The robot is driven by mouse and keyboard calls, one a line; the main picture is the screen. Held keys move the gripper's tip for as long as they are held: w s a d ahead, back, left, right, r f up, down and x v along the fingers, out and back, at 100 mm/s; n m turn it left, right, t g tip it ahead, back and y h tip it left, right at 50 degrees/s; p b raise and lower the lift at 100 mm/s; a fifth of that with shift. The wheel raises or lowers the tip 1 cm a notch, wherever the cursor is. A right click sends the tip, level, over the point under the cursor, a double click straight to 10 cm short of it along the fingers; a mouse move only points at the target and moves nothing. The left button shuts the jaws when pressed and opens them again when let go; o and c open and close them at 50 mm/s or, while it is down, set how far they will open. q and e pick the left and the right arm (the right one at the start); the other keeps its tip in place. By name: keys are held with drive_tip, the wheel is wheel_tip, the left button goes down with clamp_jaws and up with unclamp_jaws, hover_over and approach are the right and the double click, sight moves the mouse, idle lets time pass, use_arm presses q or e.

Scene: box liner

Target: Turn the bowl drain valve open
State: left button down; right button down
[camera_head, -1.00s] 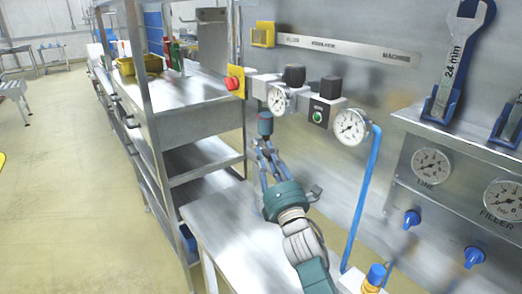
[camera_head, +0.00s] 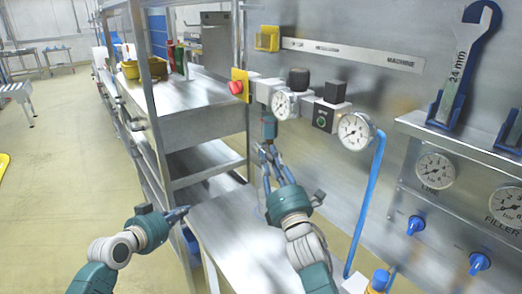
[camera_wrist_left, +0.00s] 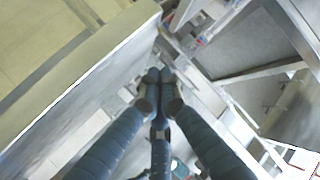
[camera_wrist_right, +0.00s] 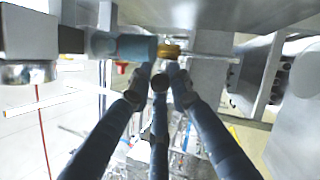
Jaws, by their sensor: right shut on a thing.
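The blue-grey bowl (camera_head: 269,128) hangs under the left end of the regulator row on the wall panel. In the right wrist view the bowl (camera_wrist_right: 125,47) ends in a small brass drain valve (camera_wrist_right: 170,50). My right gripper (camera_head: 267,150) is below the bowl with its fingertips (camera_wrist_right: 161,70) shut on the drain valve; the fingers partly cover it. The valve's turn position cannot be told. My left gripper (camera_head: 184,212) is at the lower left, beside the shelf unit. Its fingertips (camera_wrist_left: 158,76) are together with nothing visible between them.
The regulator row carries a red knob (camera_head: 236,87), black knobs and gauges (camera_head: 355,131). A blue hose (camera_head: 365,205) runs down on the right. The shelf unit (camera_head: 200,110) is close on the left.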

drive_tip(key=shift+w+d, duration=0.1)
drive_tip(key=shift+d, duration=0.15)
use_arm(q)
drive_tip(key=s+d+r+m+g+h, duration=0.1)
drive_tip(key=s+d+r+m+h, duration=0.15)
drive_tip(key=d+r, duration=0.45)
drive_tip(key=s+d+r+m+g+h, duration=0.15)
drive_tip(key=d+r+h, duration=0.25)
drive_tip(key=r, duration=0.6)
drive_tip(key=s+d+r+m+g+h, duration=0.1)
drive_tip(key=s+d+r+h, duration=0.3)
drive_tip(key=r, duration=0.5)
drive_tip(key=w+d+f+y, duration=0.1)
drive_tip(key=w+d+f, duration=0.3)
drive_tip(key=w+d, duration=0.3)
drive_tip(key=shift+d, duration=1.15)
drive_tip(key=shift+f, duration=0.15)
drive_tip(key=shift+s+f, duration=0.1)
drive_tip(key=shift+f, duration=0.45)
use_arm(e)
drive_tip(key=shift+a, duration=0.1)
